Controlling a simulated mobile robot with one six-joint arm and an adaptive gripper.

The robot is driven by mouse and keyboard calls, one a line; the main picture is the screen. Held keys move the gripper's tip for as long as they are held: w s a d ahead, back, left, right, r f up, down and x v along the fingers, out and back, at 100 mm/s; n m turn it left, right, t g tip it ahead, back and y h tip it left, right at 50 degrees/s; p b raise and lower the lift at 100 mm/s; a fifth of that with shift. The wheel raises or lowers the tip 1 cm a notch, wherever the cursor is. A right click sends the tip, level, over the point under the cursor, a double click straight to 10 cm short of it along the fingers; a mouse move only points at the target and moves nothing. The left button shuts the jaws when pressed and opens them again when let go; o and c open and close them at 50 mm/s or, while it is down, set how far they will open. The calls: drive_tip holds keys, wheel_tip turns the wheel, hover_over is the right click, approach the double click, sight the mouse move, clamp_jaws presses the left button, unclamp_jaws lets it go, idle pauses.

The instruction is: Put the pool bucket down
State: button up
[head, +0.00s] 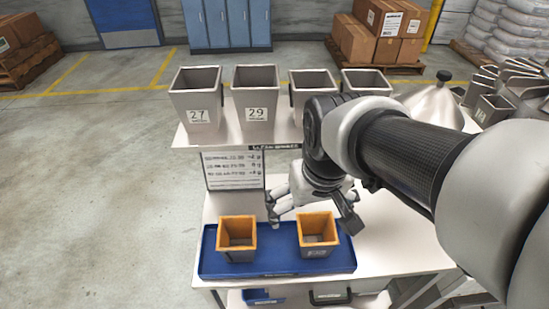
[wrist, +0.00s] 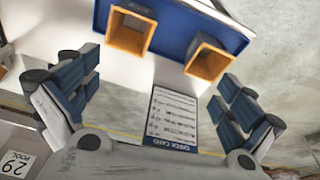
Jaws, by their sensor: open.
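Two orange-rimmed dark buckets stand upright on a blue tray (head: 280,271): a left one (head: 237,229) and a right one (head: 317,224). Their labels are too small to read. In the wrist view they show as one bucket (wrist: 127,40) and another nearer the card (wrist: 205,65).
More grey buckets line the shelf, including 27 (head: 196,88) and two behind my arm (head: 312,80). A printed card (head: 233,168) hangs below the shelf edge. White worktop (head: 395,245) is clear right of the tray. A metal cone (head: 432,103) stands farther right.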

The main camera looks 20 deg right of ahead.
drive_tip(key=s+a+r+n+t, duration=0.1)
drive_tip(key=s+a+r+t, duration=0.1)
drive_tip(key=s, duration=0.4)
drive_tip(key=shift+s+a+r, duration=0.3)
drive_tip(key=shift+a+r, duration=0.2)
drive_tip(key=shift+a, duration=0.4)
idle(0.3)
